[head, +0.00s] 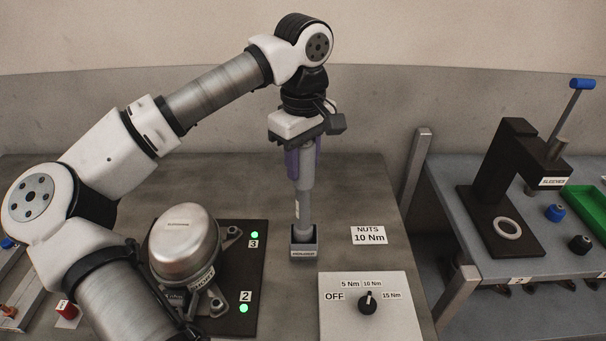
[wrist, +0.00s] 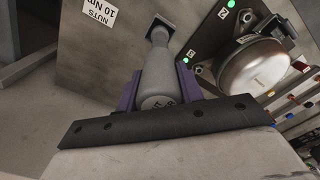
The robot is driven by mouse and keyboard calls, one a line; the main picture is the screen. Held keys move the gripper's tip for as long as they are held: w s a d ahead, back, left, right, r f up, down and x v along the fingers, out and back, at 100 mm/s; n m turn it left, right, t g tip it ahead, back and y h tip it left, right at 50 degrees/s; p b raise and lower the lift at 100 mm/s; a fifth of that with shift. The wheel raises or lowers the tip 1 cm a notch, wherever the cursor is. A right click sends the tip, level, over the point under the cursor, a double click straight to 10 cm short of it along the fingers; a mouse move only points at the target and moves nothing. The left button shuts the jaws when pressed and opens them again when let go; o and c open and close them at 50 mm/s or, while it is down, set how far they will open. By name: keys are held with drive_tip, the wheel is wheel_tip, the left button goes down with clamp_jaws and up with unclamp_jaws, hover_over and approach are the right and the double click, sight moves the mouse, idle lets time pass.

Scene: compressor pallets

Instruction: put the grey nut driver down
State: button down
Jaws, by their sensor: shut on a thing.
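My gripper (head: 303,155) points down and its purple fingers are shut on the grey nut driver (head: 305,191). The driver is upright, a grey cylinder with a narrower lower part. Its lower end is at a small dark grey square holder (head: 304,245) on the table; I cannot tell how deep it sits in it. In the wrist view the driver (wrist: 156,65) runs from between the fingers (wrist: 158,90) to the dark square holder (wrist: 161,26).
A silver compressor (head: 184,243) stands on a dark plate (head: 250,275) with green lights, left of the holder. A torque dial panel (head: 340,318) lies in front, and a "NUTS 10 Nm" label (head: 368,236) lies right. A press (head: 515,180) stands on the right-hand bench.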

sight(303, 179)
drive_tip(key=shift+f+p, duration=0.45)
drive_tip(key=shift+f, duration=1.75)
drive_tip(key=shift+f, duration=0.2)
drive_tip(key=c, duration=0.9)
unclamp_jaws()
drive_tip(key=shift+r, duration=0.15)
wheel_tip(303, 179, up, 12)
drive_tip(key=shift+r+b, duration=0.1)
drive_tip(key=shift+b, duration=1)
